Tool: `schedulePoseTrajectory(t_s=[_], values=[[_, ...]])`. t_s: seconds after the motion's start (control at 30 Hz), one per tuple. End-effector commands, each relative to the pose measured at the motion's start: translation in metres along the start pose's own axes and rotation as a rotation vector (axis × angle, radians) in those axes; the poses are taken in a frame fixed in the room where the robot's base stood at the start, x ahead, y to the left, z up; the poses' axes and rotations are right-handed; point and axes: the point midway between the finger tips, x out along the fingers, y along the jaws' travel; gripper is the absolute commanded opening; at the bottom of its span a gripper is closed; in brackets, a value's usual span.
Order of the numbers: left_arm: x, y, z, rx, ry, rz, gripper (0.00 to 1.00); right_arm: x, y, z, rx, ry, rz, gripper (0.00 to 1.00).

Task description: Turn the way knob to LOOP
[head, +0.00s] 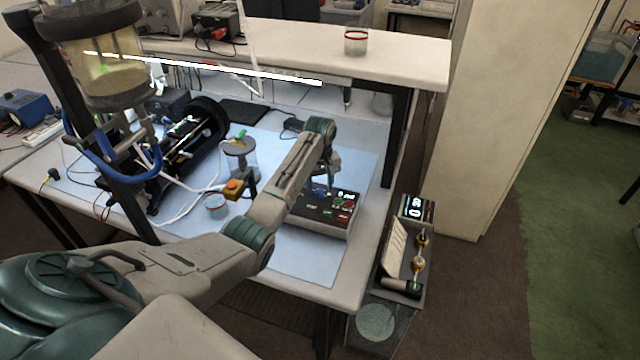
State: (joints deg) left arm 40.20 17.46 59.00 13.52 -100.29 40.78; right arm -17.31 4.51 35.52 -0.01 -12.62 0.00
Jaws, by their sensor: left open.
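A dark control box (318,215) with a pale front edge sits on the blue mat near the table's right side. Its top carries red and green buttons, a small lit display and a blue part that may be the way knob (319,191). I cannot read any LOOP label or the knob's setting. My left gripper (327,186) is open and points down over the back of this box, close to the blue part. I cannot tell whether it touches it. The gripper and forearm hide part of the box. My right gripper is not in view.
A black cylinder rig (190,145) with hoses stands farther left. A case with a display and brass fittings (421,240) is at the right.

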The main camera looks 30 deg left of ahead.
Motion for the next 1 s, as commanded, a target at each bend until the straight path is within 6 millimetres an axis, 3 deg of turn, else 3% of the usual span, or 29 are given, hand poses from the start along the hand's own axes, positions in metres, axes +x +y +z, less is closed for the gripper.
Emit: schedulePoseTrajectory(t_s=[0.2,0.43,0.67,1.0], values=[[0.013,0.0,0.0,0.0,0.001,0.0,0.47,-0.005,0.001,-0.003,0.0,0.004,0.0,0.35],[0.014,0.0,0.0,0.0,0.001,0.0,0.47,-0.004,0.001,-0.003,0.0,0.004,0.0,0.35],[0.014,0.0,0.0,0.0,0.001,0.0,0.04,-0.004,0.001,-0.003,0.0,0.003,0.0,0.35],[0.014,0.0,0.0,0.039,0.001,0.0,0.02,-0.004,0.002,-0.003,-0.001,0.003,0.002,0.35]])
